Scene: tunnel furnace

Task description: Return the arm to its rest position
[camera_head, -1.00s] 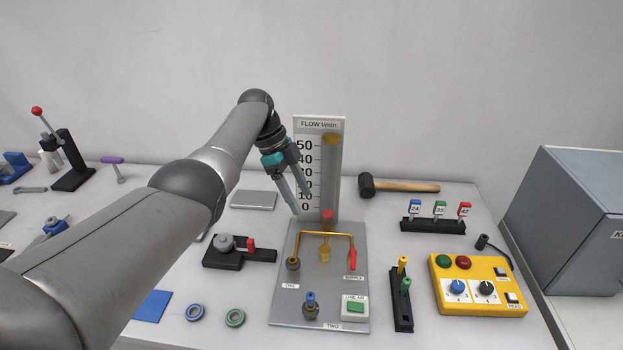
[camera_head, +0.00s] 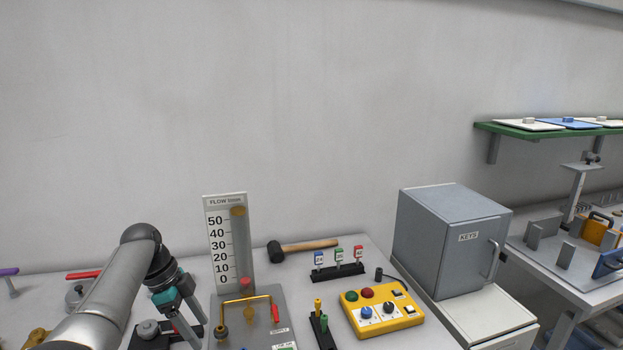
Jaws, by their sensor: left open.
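My left arm comes in from the lower left. Its gripper (camera_head: 188,328) has its two fingers apart and nothing between them. It points down at the bottom edge of the view, left of the flow board and in front of a black fixture (camera_head: 150,334). The flow gauge (camera_head: 229,240) stands upright at the back of the grey board (camera_head: 268,310), with brass pipes and a red handle. My right gripper is not in view.
A mallet (camera_head: 305,246), a rack of numbered tags (camera_head: 336,271) and a yellow control box (camera_head: 382,309) lie right of the gauge. A grey key cabinet (camera_head: 448,240) stands further right. A green shelf (camera_head: 560,131) hangs on the wall. The wall above the table is clear.

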